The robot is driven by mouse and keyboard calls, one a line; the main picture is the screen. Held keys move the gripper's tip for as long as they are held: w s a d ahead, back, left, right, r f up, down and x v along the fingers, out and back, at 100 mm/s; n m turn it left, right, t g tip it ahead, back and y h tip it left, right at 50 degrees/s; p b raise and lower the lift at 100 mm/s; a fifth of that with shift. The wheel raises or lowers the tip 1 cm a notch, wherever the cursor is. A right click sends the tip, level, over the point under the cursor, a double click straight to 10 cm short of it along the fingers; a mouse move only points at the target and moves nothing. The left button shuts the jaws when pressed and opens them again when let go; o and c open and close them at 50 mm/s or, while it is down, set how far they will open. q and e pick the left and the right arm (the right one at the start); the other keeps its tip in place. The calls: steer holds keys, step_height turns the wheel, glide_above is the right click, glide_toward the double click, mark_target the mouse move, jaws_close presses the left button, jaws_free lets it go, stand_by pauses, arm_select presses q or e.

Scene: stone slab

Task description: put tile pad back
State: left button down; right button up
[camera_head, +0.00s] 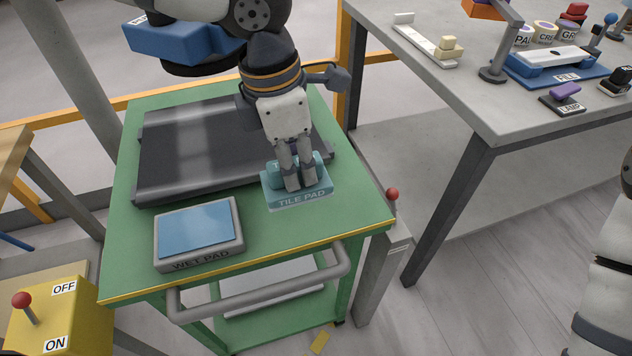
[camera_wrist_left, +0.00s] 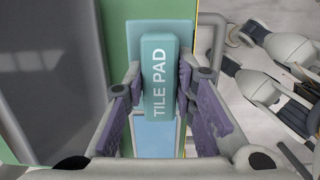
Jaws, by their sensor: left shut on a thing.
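The tile pad (camera_head: 276,167) is a teal block, mostly hidden behind my fingers in the head view. In the left wrist view the tile pad (camera_wrist_left: 158,75) shows its label between the two fingers. My left gripper (camera_head: 301,187) points down and is shut on it; it also shows in the left wrist view (camera_wrist_left: 158,103). Directly beneath is the teal holder labelled TILE PAD (camera_head: 318,195), at the right front of the green cart. The pad is at the holder; I cannot tell whether it touches it. My right gripper is out of view.
The wet pad tray (camera_head: 238,246) lies left of the holder. A grey table (camera_head: 500,118) with other tools stands at the right.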

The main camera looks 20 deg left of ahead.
arm_select(q)
steer(key=f, duration=0.1)
steer(key=w+d+f, duration=0.1)
steer(key=f, duration=0.1)
steer(key=w+f, duration=0.1)
steer(key=shift+w+d+f+b, duration=0.1)
steer(key=shift+d+f+b, duration=0.05)
steer(key=shift+d+b, duration=0.15)
steer(key=f, duration=0.3)
steer(key=shift+w+d+f, duration=0.15)
steer(key=shift+w+f, duration=0.1)
steer(key=shift+r, duration=0.1)
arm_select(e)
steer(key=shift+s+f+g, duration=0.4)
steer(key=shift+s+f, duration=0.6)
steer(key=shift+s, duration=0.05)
arm_select(q)
steer(key=c, duration=1.3)
jaws_free()
steer(key=r, duration=0.8)
steer(key=s+a+r+p, duration=0.1)
steer(key=r, duration=0.3)
steer(key=shift+a, duration=0.1)
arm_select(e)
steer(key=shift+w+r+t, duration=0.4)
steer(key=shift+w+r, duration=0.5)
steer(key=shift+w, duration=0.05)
